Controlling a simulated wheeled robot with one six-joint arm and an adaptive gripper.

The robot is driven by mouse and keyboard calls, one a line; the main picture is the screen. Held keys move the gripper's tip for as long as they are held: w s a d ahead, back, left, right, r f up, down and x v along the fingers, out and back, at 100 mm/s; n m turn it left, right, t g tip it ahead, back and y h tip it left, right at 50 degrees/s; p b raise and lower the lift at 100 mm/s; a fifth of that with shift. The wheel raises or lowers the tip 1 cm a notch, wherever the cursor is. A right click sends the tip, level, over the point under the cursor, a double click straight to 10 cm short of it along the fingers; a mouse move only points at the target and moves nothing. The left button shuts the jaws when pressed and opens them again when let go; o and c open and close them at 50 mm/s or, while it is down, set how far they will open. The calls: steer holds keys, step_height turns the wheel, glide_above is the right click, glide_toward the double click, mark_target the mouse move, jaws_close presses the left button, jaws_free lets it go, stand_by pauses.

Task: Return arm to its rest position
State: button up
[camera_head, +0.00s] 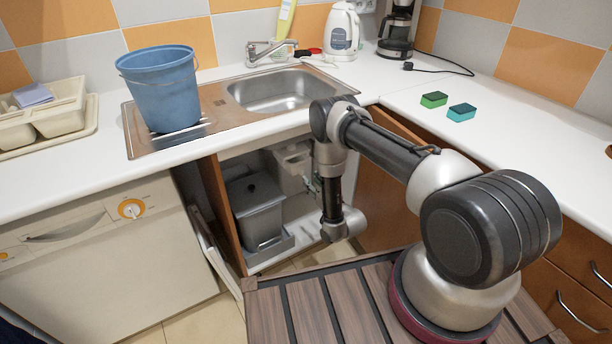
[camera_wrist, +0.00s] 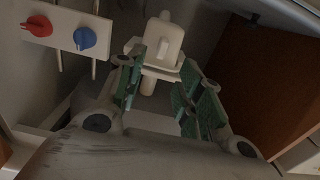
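My arm (camera_head: 395,150) stretches from its base toward the open cabinet under the sink, and its wrist end (camera_head: 342,225) hangs in front of the cabinet opening. In the wrist view my gripper (camera_wrist: 163,88) has its two green-padded fingers spread apart, with nothing clearly held between them. A white plastic fitting (camera_wrist: 162,42) shows just beyond the fingers; I cannot tell whether they touch it. In the head view the gripper's fingers cannot be made out.
Red (camera_wrist: 38,25) and blue (camera_wrist: 85,39) knobs sit on a white panel. The cabinet holds a grey bin (camera_head: 256,208); its brown door (camera_head: 222,213) stands open. Above are a blue bucket (camera_head: 162,90), the sink (camera_head: 280,90), a kettle (camera_head: 342,32) and two sponges (camera_head: 433,99).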

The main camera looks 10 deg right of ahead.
steer(key=s+d+f+g+h, duration=0.2)
steer(key=s+d+f+g, duration=0.1)
steer(key=s+f+g, duration=0.4)
steer(key=s+d+f+g+h, duration=0.2)
steer(key=s+f+g, duration=0.4)
steer(key=s, duration=0.3)
steer(key=s+d+r+m, duration=0.1)
steer(key=s+r, duration=0.7)
steer(key=r, duration=1.3)
steer(key=s+d+r+m+h, duration=0.1)
steer(key=s+d+r, duration=0.3)
steer(key=r, duration=1.8)
steer(key=s+d+r+m, duration=0.1)
steer(key=s+d+r, duration=0.2)
steer(key=s+r, duration=1)
step_height(320, 180, up, 8)
steer(key=shift+r+m+h, duration=0.15)
steer(key=shift+m+h, duration=0.15)
